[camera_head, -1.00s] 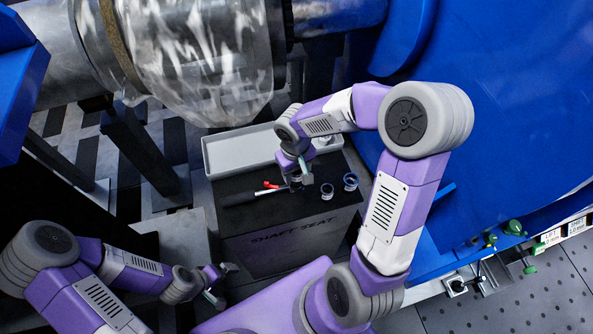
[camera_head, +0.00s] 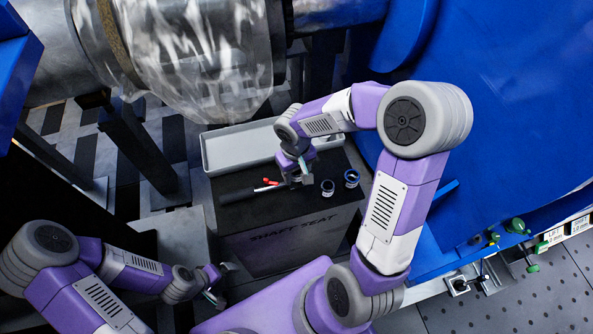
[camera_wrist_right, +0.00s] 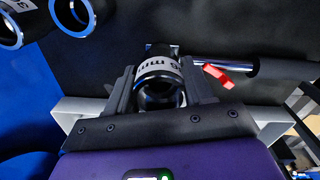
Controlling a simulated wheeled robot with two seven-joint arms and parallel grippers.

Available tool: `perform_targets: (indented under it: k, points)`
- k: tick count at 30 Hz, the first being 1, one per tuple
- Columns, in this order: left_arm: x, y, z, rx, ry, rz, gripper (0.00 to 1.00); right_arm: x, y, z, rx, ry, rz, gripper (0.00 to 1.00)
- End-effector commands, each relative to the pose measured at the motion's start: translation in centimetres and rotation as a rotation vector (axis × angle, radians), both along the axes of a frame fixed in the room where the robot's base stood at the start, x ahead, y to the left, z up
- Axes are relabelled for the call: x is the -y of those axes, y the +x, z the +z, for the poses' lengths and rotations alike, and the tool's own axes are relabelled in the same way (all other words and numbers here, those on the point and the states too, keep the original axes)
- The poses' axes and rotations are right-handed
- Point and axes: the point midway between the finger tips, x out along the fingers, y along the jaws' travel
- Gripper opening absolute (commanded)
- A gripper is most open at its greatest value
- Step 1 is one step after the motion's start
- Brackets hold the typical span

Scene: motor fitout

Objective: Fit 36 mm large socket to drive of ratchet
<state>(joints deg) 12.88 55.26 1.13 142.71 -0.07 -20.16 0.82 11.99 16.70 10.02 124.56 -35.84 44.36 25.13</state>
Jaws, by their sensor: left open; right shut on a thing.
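My right gripper (camera_head: 298,183) is low over the black top of the box and shut on a banded socket (camera_wrist_right: 160,86). In the right wrist view its pale band shows an "mm" mark; the size figure is not clearly readable. The ratchet (camera_head: 248,193) lies on the box top, its handle to the left and its red part (camera_wrist_right: 218,76) close beside the gripper. The ratchet's head is mostly hidden behind the socket and fingers, so I cannot tell whether socket and drive touch. My left gripper (camera_head: 216,284) is open and empty, left of the box.
Two other sockets (camera_head: 327,187) (camera_head: 351,178) stand on the box top, right of my right gripper. A grey tray (camera_head: 206,155) lies behind. The box (camera_head: 290,240) is marked "SHAFT SEAT". A large shaft and blue housing (camera_head: 520,110) bound the space behind and to the right.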

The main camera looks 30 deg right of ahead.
Motion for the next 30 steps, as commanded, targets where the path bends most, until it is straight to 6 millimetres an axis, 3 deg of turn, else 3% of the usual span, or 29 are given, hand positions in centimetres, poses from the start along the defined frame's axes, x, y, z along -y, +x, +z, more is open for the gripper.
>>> perform_targets:
  k: [11, 12, 17, 26, 30]
  points:
    - [0.0, 0.0, 0.0, 0.0, 0.0, 0.0, 1.0, 0.0, 0.0, 0.1, 0.001, 0.0, 0.0, 0.09]
    - [0.0, 0.0, 0.0, 0.0, 0.0, 0.0, 1.0, 0.0, 0.0, 0.1, 0.001, 0.0, 0.0, 0.55]
    - [0.0, 0.0, 0.0, 0.0, 0.0, 0.0, 1.0, 0.0, 0.0, 0.1, 0.001, 0.0, 0.0, 0.79]
    - [0.0, 0.0, 0.1, 0.0, 0.0, 0.0, 1.0, 0.0, 0.0, 0.1, 0.0, 0.0, 0.0, 0.82]
    - [0.0, 0.0, 0.9, 0.0, 0.0, 0.0, 1.0, 0.0, 0.0, 1.6, 0.002, 0.0, -0.001, 0.82]
